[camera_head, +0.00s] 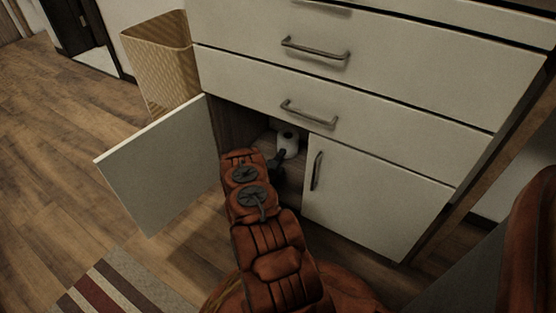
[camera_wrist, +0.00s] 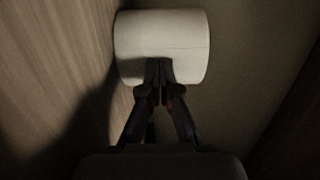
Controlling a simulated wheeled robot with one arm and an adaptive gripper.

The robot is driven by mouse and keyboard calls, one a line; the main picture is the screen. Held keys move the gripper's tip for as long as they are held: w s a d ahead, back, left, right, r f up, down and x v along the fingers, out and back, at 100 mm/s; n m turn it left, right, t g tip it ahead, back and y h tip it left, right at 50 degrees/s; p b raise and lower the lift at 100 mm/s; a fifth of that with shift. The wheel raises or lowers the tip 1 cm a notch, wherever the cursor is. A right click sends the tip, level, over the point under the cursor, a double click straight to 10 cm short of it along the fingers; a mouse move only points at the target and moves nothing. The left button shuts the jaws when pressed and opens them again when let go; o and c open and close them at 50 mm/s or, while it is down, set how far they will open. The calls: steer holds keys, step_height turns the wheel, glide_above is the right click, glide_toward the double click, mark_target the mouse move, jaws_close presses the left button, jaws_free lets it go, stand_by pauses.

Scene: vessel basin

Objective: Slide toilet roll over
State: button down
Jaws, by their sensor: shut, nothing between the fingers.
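A white toilet roll (camera_head: 288,143) stands inside the open lower cabinet (camera_head: 228,125), its dark core hole showing on top in the head view. In the wrist view the roll (camera_wrist: 162,38) fills the upper middle, its curved side facing me, its left end close to a wood-grained surface. My gripper (camera_wrist: 160,70) is shut and empty, its fingertips overlapping the roll's lower edge in the picture. I cannot tell whether they touch it. In the head view my gripper (camera_head: 277,158) reaches into the cabinet just in front of the roll.
The left cabinet door (camera_head: 160,163) stands wide open and the right door (camera_head: 375,195) is shut, close beside my arm. Drawers (camera_head: 400,80) lie above the opening. A wicker bin (camera_head: 160,65) stands at the left. A striped rug (camera_head: 125,285) lies on the wooden floor.

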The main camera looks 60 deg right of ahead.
steer(key=shift+a+r+p, duration=0.1)
steer(key=shift+a+p, duration=0.3)
steer(key=shift+a, duration=0.15)
steer(key=a+p, duration=0.1)
steer(key=a, duration=0.3)
steer(key=s+a+p, duration=0.1)
steer(key=a+p, duration=0.1)
steer(key=a, duration=0.2)
steer(key=s+a+p, duration=0.1)
steer(key=a+p, duration=0.1)
steer(key=a, duration=0.2)
steer(key=shift+s, duration=0.15)
steer(key=shift+s+a, duration=0.1)
steer(key=shift+a, duration=0.2)
